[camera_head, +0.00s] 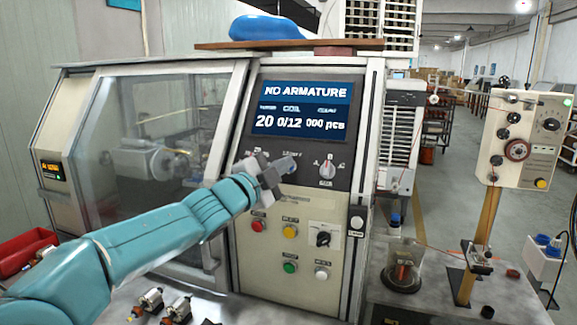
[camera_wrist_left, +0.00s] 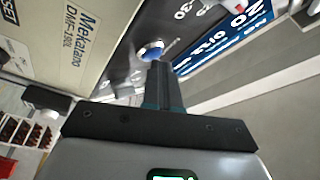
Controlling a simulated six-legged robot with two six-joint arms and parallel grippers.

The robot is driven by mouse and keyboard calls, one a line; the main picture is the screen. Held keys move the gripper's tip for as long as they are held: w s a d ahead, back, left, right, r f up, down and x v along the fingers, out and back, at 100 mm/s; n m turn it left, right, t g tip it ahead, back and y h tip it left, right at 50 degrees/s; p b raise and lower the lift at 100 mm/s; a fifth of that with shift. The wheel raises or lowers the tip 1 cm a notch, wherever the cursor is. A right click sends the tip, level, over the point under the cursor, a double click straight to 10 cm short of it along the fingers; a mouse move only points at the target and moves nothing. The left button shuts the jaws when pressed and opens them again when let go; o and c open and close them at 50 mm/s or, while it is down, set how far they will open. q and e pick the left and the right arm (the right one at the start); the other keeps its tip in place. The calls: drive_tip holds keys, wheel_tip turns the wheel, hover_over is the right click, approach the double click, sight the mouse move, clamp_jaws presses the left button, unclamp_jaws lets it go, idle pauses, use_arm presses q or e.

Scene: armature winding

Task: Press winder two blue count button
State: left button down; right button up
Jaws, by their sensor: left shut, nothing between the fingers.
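The winder (camera_head: 365,130) is a beige cabinet with a dark control panel. Its blue display (camera_head: 303,107) reads "NO ARMATURE" and "0/12". My left gripper (camera_head: 289,165) is shut and empty, at the panel just below the display. It hides the part of the panel behind it in the head view. In the left wrist view a round blue button (camera_wrist_left: 151,49) with a metal ring shows just beyond the tips of my left gripper (camera_wrist_left: 160,66). I cannot tell whether the tips touch it. My right gripper is not in view.
Below are red (camera_head: 258,226), yellow (camera_head: 290,231), green (camera_head: 290,267) and white (camera_head: 321,273) buttons and a black selector (camera_head: 323,239). A grey knob (camera_head: 327,168) is right of the gripper. Armatures (camera_head: 152,299) lie on the bench. A beige winding post (camera_head: 524,140) stands right.

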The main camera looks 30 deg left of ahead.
use_arm(q)
drive_tip(key=shift+s+r, duration=0.1)
drive_tip(key=shift+s, duration=0.05)
drive_tip(key=s+d+r+p, duration=0.1)
drive_tip(key=s+r, duration=0.2)
drive_tip(key=s, duration=0.1)
drive_tip(key=shift+s+r+p, duration=0.25)
drive_tip(key=shift+s+p, duration=0.1)
drive_tip(key=shift+s, duration=0.05)
drive_tip(key=shift+d, duration=0.1)
drive_tip(key=shift+w, duration=0.1)
idle(0.4)
